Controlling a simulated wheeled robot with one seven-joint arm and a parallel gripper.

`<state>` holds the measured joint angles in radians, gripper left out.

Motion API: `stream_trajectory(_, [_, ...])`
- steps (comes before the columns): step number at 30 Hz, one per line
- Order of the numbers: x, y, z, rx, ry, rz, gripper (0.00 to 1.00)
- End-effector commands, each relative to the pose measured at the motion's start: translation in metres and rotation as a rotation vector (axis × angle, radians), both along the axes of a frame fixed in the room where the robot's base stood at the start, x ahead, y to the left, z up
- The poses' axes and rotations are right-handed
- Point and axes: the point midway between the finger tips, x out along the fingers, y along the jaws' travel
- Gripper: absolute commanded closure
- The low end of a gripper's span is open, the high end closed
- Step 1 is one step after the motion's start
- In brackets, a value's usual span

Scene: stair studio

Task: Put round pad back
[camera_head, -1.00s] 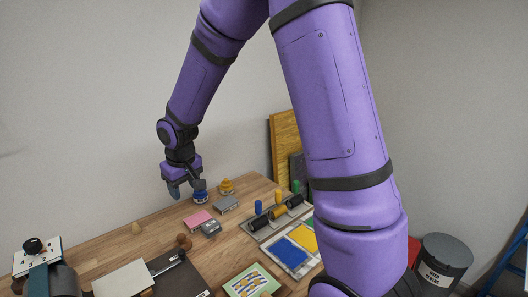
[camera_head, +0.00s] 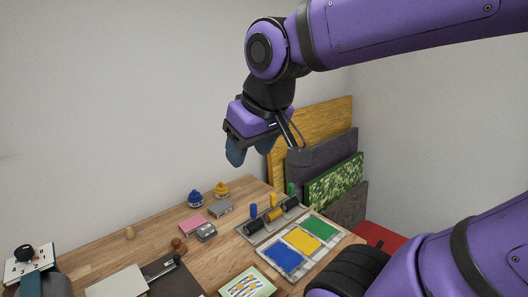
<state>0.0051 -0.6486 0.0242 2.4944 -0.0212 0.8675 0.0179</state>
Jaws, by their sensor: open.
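My gripper (camera_head: 250,152) hangs in the air above the back of the table, its two blue-grey fingers apart with nothing seen between them. No thing is clearly recognizable as the round pad. A small brown rounded thing (camera_head: 179,245) lies mid-table beside a dark mat; it is too small to tell whether it is the pad. A blue round pot (camera_head: 195,199) and a yellow round pot (camera_head: 221,189) stand at the back of the wooden table (camera_head: 140,257), below and left of my gripper. My gripper touches neither.
A pink block (camera_head: 192,224), a grey box (camera_head: 222,208) and a small grey device (camera_head: 206,232) lie near the pots. A roller rack (camera_head: 247,237) and a tray of blue, yellow and green ink (camera_head: 285,257) stand right. Boards (camera_head: 330,122) lean behind. Bare wood shows at left.

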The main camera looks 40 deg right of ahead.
Motion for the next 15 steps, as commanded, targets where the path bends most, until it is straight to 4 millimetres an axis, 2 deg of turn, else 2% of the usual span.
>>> stream_trajectory(3, [-0.022, -0.001, 0.003, 0.019, -0.023, -0.004, 0.46])
stream_trajectory(6, [-0.031, -0.001, 0.003, 0.027, -0.031, -0.005, 0.46])
stream_trajectory(15, [-0.035, -0.001, 0.003, 0.031, -0.033, -0.004, 0.46])
